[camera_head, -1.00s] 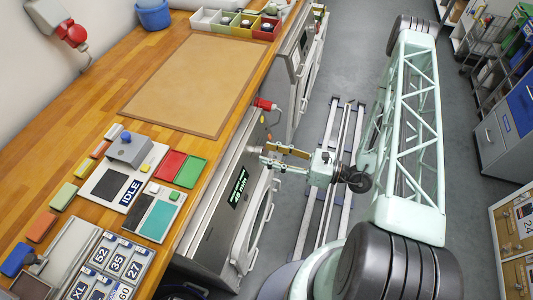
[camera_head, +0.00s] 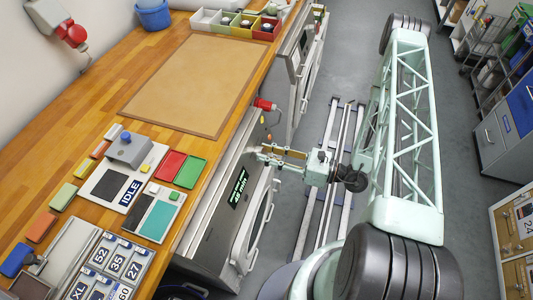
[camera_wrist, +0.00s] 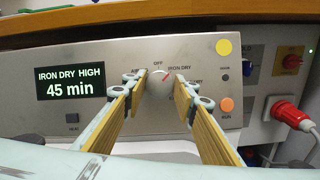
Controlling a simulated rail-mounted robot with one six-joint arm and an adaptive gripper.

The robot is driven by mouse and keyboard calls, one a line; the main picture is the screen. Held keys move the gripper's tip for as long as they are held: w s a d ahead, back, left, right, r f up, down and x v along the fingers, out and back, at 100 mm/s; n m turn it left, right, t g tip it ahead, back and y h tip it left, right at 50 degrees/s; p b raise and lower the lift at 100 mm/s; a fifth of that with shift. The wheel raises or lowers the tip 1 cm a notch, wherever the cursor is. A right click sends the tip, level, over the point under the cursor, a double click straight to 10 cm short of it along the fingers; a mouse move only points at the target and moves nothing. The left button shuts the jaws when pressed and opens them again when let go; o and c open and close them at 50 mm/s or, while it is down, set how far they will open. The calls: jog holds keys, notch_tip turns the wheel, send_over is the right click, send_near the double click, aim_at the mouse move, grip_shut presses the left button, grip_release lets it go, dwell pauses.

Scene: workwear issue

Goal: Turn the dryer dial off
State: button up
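The dryer dial (camera_wrist: 160,81) is a round pale knob on the grey control panel (camera_wrist: 205,62), with OFF printed above it and IRON DRY at its upper right. A reddish mark on the dial seems to point to the upper right, toward IRON DRY. The black display (camera_wrist: 70,82) reads IRON DRY HIGH, 45 min; it also shows in the head view (camera_head: 238,187). My gripper (camera_wrist: 159,84) is open, with one fingertip on each side of the dial. I cannot tell whether they touch it. In the head view my gripper (camera_head: 262,154) is at the dryer's front.
A yellow button (camera_wrist: 224,47) and an orange button (camera_wrist: 226,104) sit right of the dial. A red plug (camera_wrist: 292,115) with a cable juts out farther right. The wooden counter (camera_head: 110,75) overhangs the panel. The floor beside the rail is clear.

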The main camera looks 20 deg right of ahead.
jog(key=shift+n, duration=0.4)
jog(key=shift+c, duration=0.2)
jog(key=n+g, duration=0.1)
jog(key=n, duration=0.1)
jog(key=n+g+y, duration=0.1)
jog(key=n, duration=0.2)
jog(key=n+g, duration=0.1)
jog(key=n, duration=0.1)
jog(key=n+b, duration=0.1)
jog(key=n, duration=0.1)
jog(key=shift+r+n+g, duration=0.1)
jog(key=shift+n+g, duration=0.3)
jog(key=o, duration=0.9)
jog(key=shift+d, duration=0.25)
jog(key=shift+v, duration=5.75)
